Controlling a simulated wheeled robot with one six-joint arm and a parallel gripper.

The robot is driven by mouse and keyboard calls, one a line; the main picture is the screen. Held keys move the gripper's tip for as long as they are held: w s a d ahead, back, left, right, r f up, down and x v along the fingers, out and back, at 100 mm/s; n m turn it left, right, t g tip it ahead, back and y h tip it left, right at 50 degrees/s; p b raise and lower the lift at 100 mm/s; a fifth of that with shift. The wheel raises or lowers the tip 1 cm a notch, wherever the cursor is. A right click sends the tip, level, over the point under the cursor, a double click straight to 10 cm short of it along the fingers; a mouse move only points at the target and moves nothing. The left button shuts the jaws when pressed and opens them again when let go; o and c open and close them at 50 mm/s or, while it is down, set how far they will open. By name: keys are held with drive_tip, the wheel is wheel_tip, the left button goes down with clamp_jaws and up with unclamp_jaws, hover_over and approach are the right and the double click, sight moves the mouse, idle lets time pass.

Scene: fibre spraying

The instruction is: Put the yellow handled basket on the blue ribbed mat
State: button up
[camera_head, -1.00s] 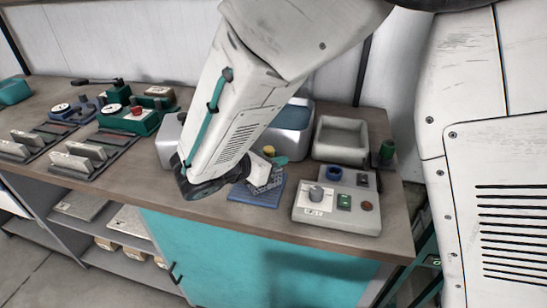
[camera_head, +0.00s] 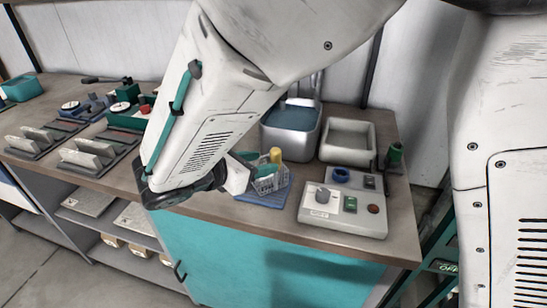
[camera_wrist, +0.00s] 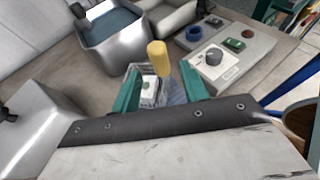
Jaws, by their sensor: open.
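The basket (camera_head: 268,183) is a small grey wire basket with a yellow handle (camera_head: 275,155) standing up. It appears upright on the blue mat (camera_head: 260,202), near the front edge of the bench. My gripper (camera_head: 256,166) is partly hidden behind my arm and is beside the basket. In the wrist view my gripper (camera_wrist: 160,92) has its teal fingers spread. The basket (camera_wrist: 150,93) shows between and beyond the fingers, with its yellow handle (camera_wrist: 157,52) above. Whether a finger touches it cannot be told. The mat's ribs are partly hidden.
A grey control box (camera_head: 343,208) with a knob and buttons stands close to the right of the mat. A silver blue-filled tank (camera_head: 290,130) and a pale open tray (camera_head: 347,140) stand behind. Fixtures (camera_head: 88,155) fill the left of the bench.

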drive_tip(key=v, duration=0.4)
drive_tip(key=s+d+r+m+g+y, duration=0.1)
drive_tip(key=s+d+r+m+g, duration=0.2)
drive_tip(key=d, duration=0.4)
drive_tip(key=d+r+m+g+y, duration=0.1)
drive_tip(key=d+m+g, duration=0.1)
drive_tip(key=d+m, duration=0.4)
drive_tip(key=s+d+r+m+g, duration=0.2)
drive_tip(key=d+m+g, duration=0.1)
drive_tip(key=d, duration=0.5)
drive_tip(key=s+d+m+y, duration=0.8)
drive_tip(key=s+m, duration=0.5)
drive_tip(key=m, duration=0.1)
drive_tip(key=shift+d+t, duration=0.15)
drive_tip(key=shift+t, duration=0.25)
drive_tip(key=shift+r, duration=0.1)
